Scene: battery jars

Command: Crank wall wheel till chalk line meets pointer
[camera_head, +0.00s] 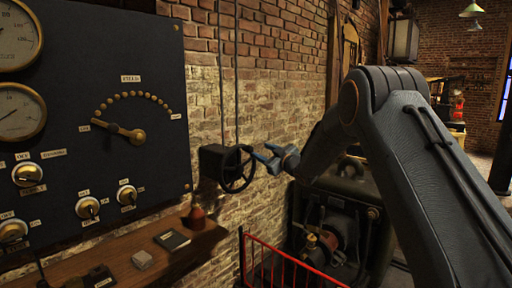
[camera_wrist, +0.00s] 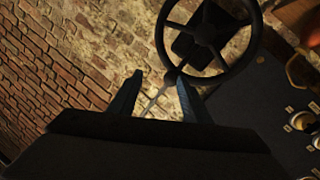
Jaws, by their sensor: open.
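The dark wall wheel (camera_head: 237,169) is mounted on a black box (camera_head: 214,160) on the brick wall, right of the instrument panel. In the wrist view the wheel (camera_wrist: 250,45) shows its spokes and hub, with a small knob (camera_wrist: 172,76) on the lower left of its rim. My gripper (camera_head: 262,152) is at the wheel's right side in the head view. In the wrist view its two blue fingers (camera_wrist: 156,84) are apart, with the knob just beyond and between their tips. Contact cannot be told. I cannot make out a chalk line or a wheel pointer.
A dark panel (camera_head: 100,60) with gauges, knobs and a brass lever (camera_head: 126,132) fills the left. A wooden shelf (camera_head: 140,258) below holds small items. A red rail (camera_head: 290,262) and dark machine (camera_head: 345,225) stand below my arm.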

